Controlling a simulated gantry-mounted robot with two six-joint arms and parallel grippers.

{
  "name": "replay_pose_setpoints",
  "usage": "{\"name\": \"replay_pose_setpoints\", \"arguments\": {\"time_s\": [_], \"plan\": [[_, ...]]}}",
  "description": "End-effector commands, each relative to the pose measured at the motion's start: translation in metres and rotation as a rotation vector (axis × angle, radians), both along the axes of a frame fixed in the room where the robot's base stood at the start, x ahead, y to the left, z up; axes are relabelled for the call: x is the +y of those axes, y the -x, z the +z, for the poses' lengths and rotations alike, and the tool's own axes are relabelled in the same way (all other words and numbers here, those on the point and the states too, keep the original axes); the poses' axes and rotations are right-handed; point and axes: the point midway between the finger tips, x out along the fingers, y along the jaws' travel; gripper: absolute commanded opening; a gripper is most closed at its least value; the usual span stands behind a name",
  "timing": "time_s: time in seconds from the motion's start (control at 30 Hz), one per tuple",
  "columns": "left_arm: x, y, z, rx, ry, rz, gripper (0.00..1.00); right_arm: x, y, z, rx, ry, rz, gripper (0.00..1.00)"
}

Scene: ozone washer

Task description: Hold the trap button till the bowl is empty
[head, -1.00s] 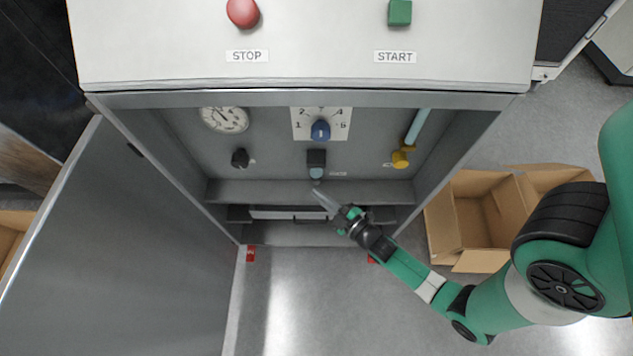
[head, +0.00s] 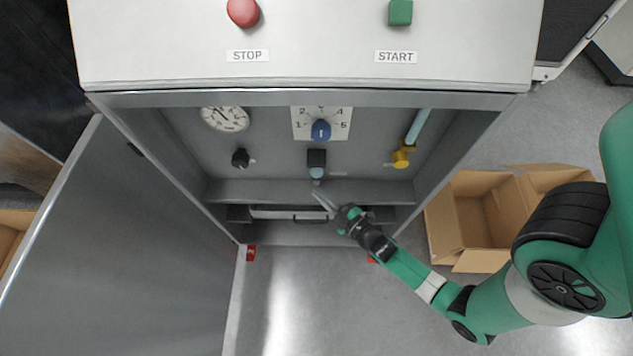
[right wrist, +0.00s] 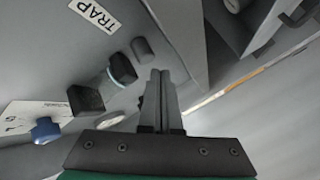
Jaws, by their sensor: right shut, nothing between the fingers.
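The trap is a black block (head: 316,158) on the cabinet's back wall with a pale blue bowl (head: 316,173) under it. In the right wrist view the bowl (right wrist: 122,69) shows a teal band, and a grey cylinder (right wrist: 143,49), seemingly the trap button, sits at its lower end beside the TRAP label (right wrist: 95,13). How much liquid the bowl holds is unclear. My right gripper (head: 318,194) is shut and empty, its fingertips just below the button; in the right wrist view the tips (right wrist: 160,72) lie close to it, contact unclear. My left gripper is out of view.
A blue dial knob (head: 320,130), a gauge (head: 224,119), a black knob (head: 240,158) and a yellow valve (head: 401,159) share the back wall. A shelf ledge (head: 260,190) runs below. The door (head: 130,230) stands open at left; a cardboard box (head: 445,225) stands right.

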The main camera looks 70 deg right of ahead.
Motion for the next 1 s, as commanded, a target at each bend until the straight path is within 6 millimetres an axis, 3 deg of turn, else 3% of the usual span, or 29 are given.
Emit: {"name": "replay_pose_setpoints", "arguments": {"time_s": [1.0], "plan": [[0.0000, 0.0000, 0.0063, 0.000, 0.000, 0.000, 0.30, -0.0082, -0.0030, 0.0001, 0.000, 0.000, 0.000, 0.00]]}}
